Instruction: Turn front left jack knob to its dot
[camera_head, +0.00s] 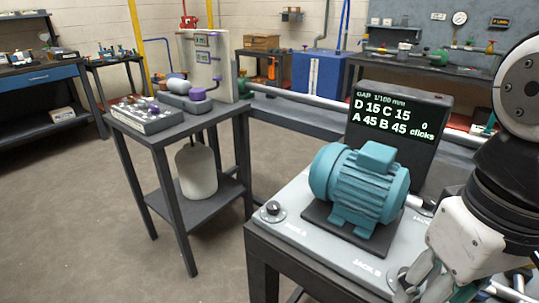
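The teal motor (360,185) stands on a dark base on the pale jack plate (312,258). A round dark jack knob (273,208) sits on a light disc at the plate's left corner, beside a label that seems to read JACK A. Its dot is too small to make out. Another round knob (402,279), by the JACK B label, is partly hidden by my gripper. My gripper (440,288) is at the lower right, near the JACK B knob and well right of the left-corner knob. Its fingertips are not clear, and contact cannot be told.
A dark display (400,125) behind the motor reads D 15, C 15, A 45, B 45 and 0 clicks. Floor is clear between this table and the plate's bench.

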